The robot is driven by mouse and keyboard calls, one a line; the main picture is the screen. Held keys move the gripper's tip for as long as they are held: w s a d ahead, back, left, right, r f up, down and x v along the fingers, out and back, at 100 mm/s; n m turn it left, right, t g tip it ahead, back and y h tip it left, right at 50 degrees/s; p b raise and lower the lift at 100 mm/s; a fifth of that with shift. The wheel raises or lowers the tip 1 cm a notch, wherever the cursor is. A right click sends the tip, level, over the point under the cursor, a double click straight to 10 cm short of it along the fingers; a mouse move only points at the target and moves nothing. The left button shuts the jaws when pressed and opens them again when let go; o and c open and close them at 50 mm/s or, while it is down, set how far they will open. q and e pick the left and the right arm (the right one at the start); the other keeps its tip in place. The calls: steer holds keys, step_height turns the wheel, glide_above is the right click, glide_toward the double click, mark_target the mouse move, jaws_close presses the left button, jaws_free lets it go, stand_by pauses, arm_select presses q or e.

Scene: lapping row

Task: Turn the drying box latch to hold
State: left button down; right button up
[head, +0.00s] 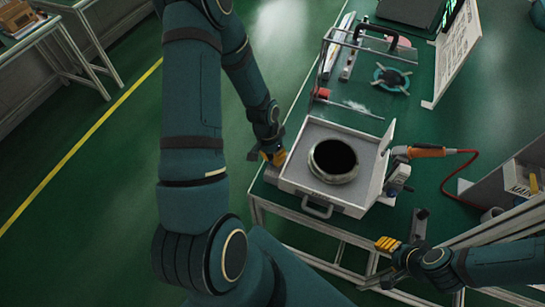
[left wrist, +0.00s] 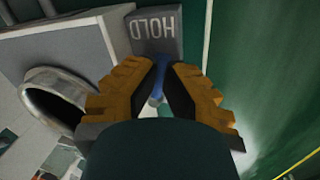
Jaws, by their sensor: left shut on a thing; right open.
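The drying box (head: 328,201) is a light grey box holding a round metal vessel with a dark opening; it stands at the table's near left edge. My left gripper (head: 275,153) is at its left side. In the left wrist view the yellow fingers of my left gripper (left wrist: 160,72) are shut on the blue latch handle (left wrist: 157,96). A grey block marked HOLD (left wrist: 157,32) is just beyond the fingertips; its letters look upside down there. The latch is hidden in the head view. My right gripper (head: 393,246) is open and empty, near the table's front edge.
An orange-handled tool (head: 420,152) with a red cord lies right of the box. A teal ring-shaped part (head: 391,79), a red-handled rod (head: 324,94) and a white board (head: 457,45) are farther back. Open green floor with a yellow line (head: 80,146) is left of the table.

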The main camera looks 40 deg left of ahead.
arm_select(q)
steer(key=shift+s+d+f, duration=0.1)
stand_by(0.4)
steer(key=c, duration=1)
jaws_free()
